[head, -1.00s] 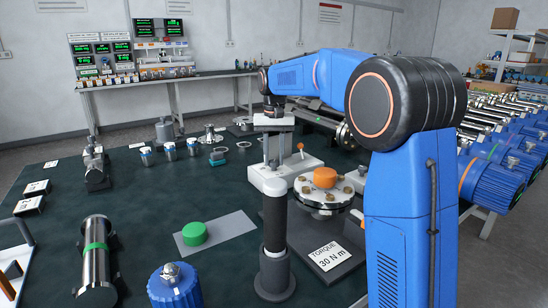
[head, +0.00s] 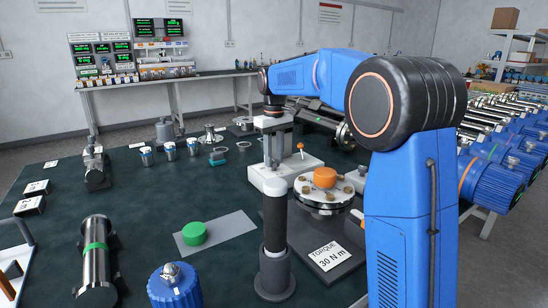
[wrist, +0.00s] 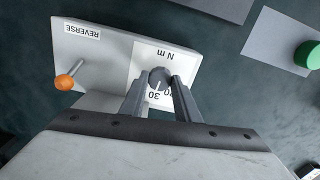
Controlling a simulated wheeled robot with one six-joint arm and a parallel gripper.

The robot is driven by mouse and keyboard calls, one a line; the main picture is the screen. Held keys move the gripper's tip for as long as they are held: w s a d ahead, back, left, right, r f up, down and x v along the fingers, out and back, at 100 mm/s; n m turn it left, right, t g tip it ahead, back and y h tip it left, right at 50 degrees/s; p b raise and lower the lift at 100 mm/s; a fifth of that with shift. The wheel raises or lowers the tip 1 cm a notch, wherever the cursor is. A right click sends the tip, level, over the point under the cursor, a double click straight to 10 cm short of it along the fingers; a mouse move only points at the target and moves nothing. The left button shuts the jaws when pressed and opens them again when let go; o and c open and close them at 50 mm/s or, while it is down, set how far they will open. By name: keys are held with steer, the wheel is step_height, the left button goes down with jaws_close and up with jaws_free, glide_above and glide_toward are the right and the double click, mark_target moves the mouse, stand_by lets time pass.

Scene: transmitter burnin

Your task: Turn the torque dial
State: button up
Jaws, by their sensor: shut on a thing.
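The torque dial (wrist: 159,74) is a small dark grey round knob on a white scale plate marked "N m" and "30" in the wrist view. A light pointer line on it faces toward the "30"; another number beside it is partly covered by a finger. My gripper (wrist: 160,82) is shut on the dial, with one finger on each side. In the head view my gripper (head: 273,148) reaches down to the white control box (head: 306,163), and the dial itself cannot be made out there. A card (head: 328,256) reads "TORQUE 30 N m".
An orange-tipped lever (wrist: 66,82) stands on the same box, beside a "REVERSE" label (wrist: 82,32). A dark post with a white cap (head: 275,230) stands in front. A bolted flange with an orange cap (head: 325,178) is to the right.

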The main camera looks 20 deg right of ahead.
mark_target(274, 161)
steer(key=shift+n, duration=0.7)
steer(key=o, duration=1)
steer(key=shift+o, duration=0.2)
steer(key=shift+r, duration=0.1)
step_height(274, 161, up, 17)
steer(key=shift+r, duration=0.15)
